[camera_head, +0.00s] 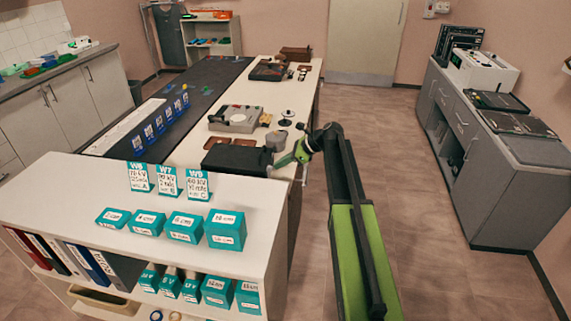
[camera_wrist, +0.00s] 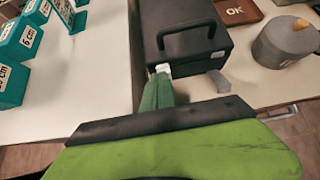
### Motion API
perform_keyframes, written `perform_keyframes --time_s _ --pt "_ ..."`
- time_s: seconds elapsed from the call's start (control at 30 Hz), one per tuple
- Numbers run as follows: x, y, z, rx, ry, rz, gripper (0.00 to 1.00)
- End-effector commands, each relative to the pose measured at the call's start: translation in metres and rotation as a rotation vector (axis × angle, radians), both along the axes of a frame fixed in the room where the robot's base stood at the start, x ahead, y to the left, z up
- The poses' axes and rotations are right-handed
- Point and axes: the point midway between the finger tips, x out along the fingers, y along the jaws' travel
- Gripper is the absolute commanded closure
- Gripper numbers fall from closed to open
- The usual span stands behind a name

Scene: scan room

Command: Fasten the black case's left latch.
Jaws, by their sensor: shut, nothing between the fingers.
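The black case (camera_wrist: 190,30) stands on the white bench top in the wrist view, with its dark handle on the lid. It also shows in the head view (camera_head: 237,160), near the bench's near end. A pale latch (camera_wrist: 162,68) is on the left of the case's front face. A second small pale piece (camera_wrist: 218,55) is on the right, with a grey block (camera_wrist: 218,80) just below it. My gripper (camera_wrist: 158,82) is shut and empty, its green fingertips right at the left latch. Contact cannot be told. In the head view my gripper (camera_head: 300,157) is beside the case.
Teal blocks (camera_wrist: 18,40) are on the white shelf to the left. The white bench top in front of the case is largely clear.

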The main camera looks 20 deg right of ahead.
Motion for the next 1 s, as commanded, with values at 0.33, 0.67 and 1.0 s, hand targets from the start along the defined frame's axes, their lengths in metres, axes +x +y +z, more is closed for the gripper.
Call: perform_keyframes --time_s 0.33,0.67,1.0 --pt "-0.006 -0.014 0.024 0.000 -0.001 0.001 1.00" --pt "-0.020 -0.049 0.070 0.000 0.000 0.009 1.00" --pt "-0.022 -0.054 0.070 0.000 0.000 0.011 1.00"
